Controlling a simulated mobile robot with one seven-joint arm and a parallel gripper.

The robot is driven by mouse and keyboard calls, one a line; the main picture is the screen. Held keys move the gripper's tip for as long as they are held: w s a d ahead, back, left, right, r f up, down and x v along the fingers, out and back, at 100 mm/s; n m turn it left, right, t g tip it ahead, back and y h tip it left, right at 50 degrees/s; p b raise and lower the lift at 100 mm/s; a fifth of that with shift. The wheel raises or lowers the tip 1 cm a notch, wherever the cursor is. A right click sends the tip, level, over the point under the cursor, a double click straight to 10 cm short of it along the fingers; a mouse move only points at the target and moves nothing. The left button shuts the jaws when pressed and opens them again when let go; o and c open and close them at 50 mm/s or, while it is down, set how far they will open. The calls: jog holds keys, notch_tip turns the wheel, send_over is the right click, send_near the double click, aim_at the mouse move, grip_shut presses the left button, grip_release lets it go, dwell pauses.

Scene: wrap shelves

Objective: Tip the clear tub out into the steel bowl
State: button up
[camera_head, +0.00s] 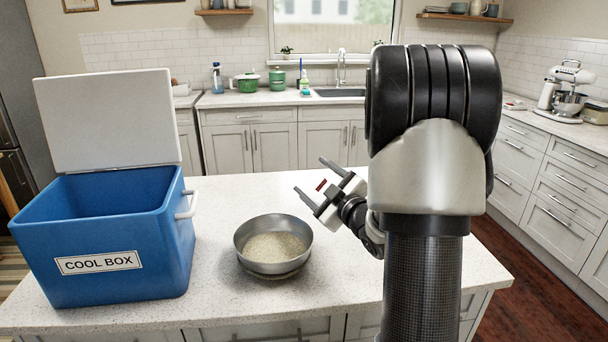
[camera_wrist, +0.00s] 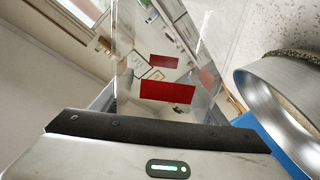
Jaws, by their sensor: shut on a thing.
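My gripper (camera_head: 312,177) is shut on the clear tub (camera_wrist: 167,92), above and to the right of the steel bowl in the head view. The tub is see-through with red patches. In the head view only a small red patch of the tub (camera_head: 321,184) shows clearly between the fingers. The tub looks tilted, though its exact angle is hard to tell. I see no contents in it. The steel bowl (camera_head: 246,254) stands upright on the counter with pale grains (camera_head: 273,246) inside. The bowl also shows at the right of the wrist view (camera_wrist: 268,92).
A blue cool box (camera_head: 130,245) with its white lid (camera_head: 108,120) raised stands open left of the bowl. The pale island counter (camera_head: 225,192) is clear around the bowl. A sink, green pots and bottles are on the far counter.

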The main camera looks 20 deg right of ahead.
jog(key=d+m+p, duration=0.1)
jog(key=d, duration=0.2)
jog(key=d+r+m+p, duration=0.1)
jog(key=d, duration=0.2)
jog(key=d+m+p, duration=0.1)
jog(key=d, duration=0.2)
jog(key=shift+w+d+r, duration=0.3)
jog(key=shift+w+r, duration=0.1)
jog(key=d+r+m+p, duration=0.4)
jog(key=m+p, duration=0.1)
jog(key=p, duration=0.2)
jog(key=shift+w+d, duration=0.2)
jog(key=shift+d, duration=0.2)
jog(key=shift+f, duration=0.1)
